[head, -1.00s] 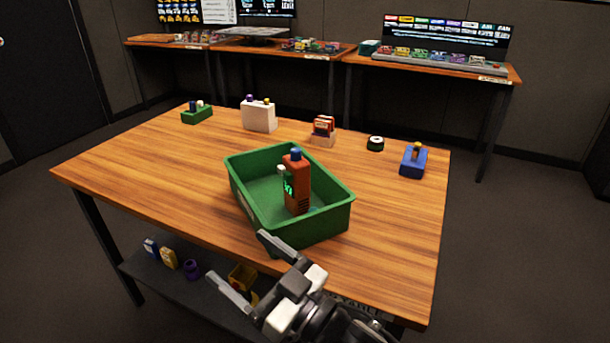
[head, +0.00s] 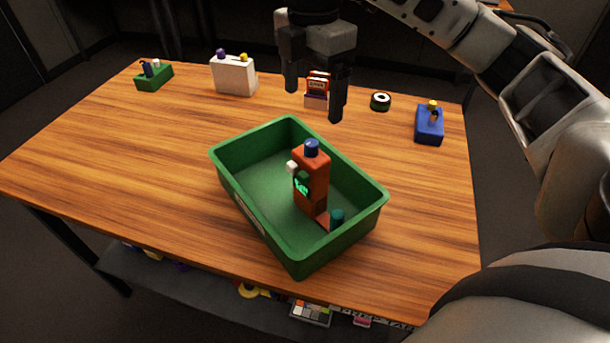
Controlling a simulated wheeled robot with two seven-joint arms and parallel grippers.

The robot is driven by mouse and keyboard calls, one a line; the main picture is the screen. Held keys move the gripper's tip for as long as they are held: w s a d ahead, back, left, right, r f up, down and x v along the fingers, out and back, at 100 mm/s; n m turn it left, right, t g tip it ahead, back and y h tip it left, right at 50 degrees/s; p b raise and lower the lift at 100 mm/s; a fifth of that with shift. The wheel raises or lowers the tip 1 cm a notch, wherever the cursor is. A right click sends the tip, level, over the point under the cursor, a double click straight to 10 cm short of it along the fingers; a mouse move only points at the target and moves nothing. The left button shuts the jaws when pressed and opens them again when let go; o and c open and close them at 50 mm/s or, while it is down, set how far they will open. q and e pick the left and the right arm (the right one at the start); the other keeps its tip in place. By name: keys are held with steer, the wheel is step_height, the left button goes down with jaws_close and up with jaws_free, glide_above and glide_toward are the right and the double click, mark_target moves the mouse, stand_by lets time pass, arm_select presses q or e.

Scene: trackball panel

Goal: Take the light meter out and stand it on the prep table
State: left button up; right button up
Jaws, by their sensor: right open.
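An orange-red device with a blue top knob, a white side knob and a green lit display, which looks like the light meter (head: 316,181), stands upright inside the green bin (head: 228,180). The bin sits on the wooden prep table (head: 110,150). My right gripper (head: 314,105) is open and empty, pointing down above the table, behind and above the bin. It is apart from the meter. My left gripper is not in view.
A small teal-topped item (head: 337,218) is in the bin beside the meter. Along the back stand a green block (head: 154,78), a white box (head: 234,78), an orange-and-white card holder (head: 317,90), a dark round tape-like item (head: 380,101) and a blue block (head: 429,126). The table's left side is clear.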

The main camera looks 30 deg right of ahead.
mark_target(311, 141)
step_height(311, 141, down, 10)
steer(key=shift+s+a+r+b, duration=0.1)
steer(key=shift+s+b, duration=0.05)
steer(key=shift+b, duration=1.1)
steer(key=shift+s+f, duration=0.15)
steer(key=shift+f, duration=2.5)
steer(key=c, duration=1.5)
steer(key=shift+o, duration=0.2)
steer(key=shift+r, duration=0.15)
